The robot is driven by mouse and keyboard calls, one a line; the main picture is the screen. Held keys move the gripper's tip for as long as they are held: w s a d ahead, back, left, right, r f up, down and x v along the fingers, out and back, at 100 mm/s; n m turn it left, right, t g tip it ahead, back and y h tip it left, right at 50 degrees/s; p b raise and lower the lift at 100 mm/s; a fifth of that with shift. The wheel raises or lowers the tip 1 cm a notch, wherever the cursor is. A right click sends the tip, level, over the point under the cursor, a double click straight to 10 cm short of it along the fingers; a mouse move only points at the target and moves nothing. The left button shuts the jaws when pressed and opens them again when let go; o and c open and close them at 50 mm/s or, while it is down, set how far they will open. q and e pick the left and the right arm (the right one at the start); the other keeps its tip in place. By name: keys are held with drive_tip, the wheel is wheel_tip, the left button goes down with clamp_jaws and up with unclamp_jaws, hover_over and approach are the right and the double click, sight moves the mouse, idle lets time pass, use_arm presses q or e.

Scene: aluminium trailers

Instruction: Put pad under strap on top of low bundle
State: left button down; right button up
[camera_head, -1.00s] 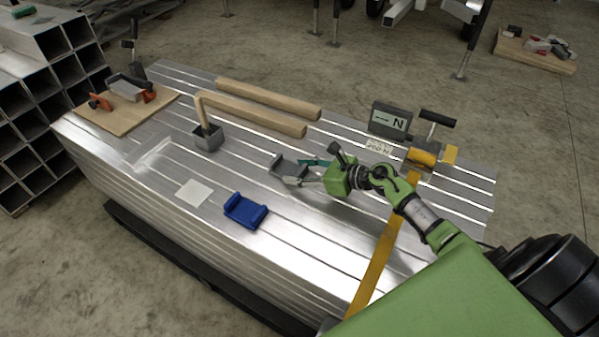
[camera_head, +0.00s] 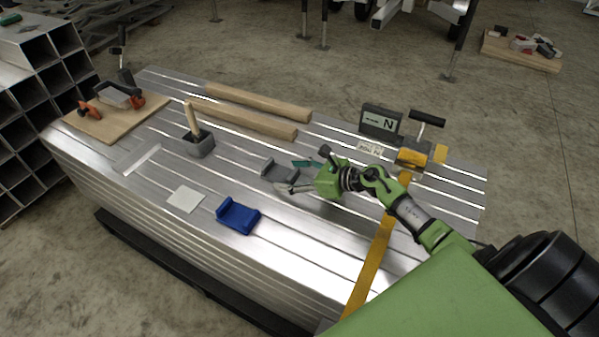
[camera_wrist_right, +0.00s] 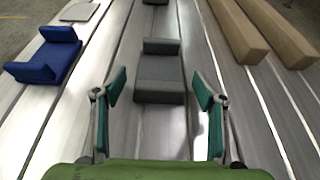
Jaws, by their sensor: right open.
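The low bundle (camera_head: 300,235) is a stack of aluminium profiles with a grooved top. A yellow strap (camera_head: 375,255) runs over it to a ratchet (camera_head: 413,156). A grey L-shaped pad (camera_head: 280,172) lies on top, left of the strap; it also shows in the right wrist view (camera_wrist_right: 160,82). A blue pad (camera_head: 238,217) of similar shape lies nearer the front edge, and on the left in the wrist view (camera_wrist_right: 45,57). My right gripper (camera_head: 297,175) is open with teal fingertips, pointing at the grey pad. In the wrist view the pad is ahead, between the fingers (camera_wrist_right: 160,88). My left gripper is out of view.
Two wooden bars (camera_head: 250,112) lie at the back. A grey block with a wooden handle (camera_head: 200,145), a pale flat square (camera_head: 185,199) and a board with clamps (camera_head: 115,115) are at the left. A display box marked N (camera_head: 380,121) stands near the ratchet.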

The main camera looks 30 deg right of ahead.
drive_tip(key=shift+r, duration=0.1)
drive_tip(key=v, duration=0.3)
drive_tip(key=shift+p, duration=0.4)
use_arm(q)
drive_tip(key=shift+s+a+r+g+p, duration=0.2)
drive_tip(key=shift+s+r+g+p, duration=0.1)
drive_tip(key=shift+s, duration=0.35)
drive_tip(key=shift+s+a+r+g+p, duration=0.2)
drive_tip(key=shift+s+g, duration=0.1)
drive_tip(key=shift+s, duration=0.3)
use_arm(e)
drive_tip(key=v, duration=0.9)
drive_tip(key=shift+s+a, duration=0.1)
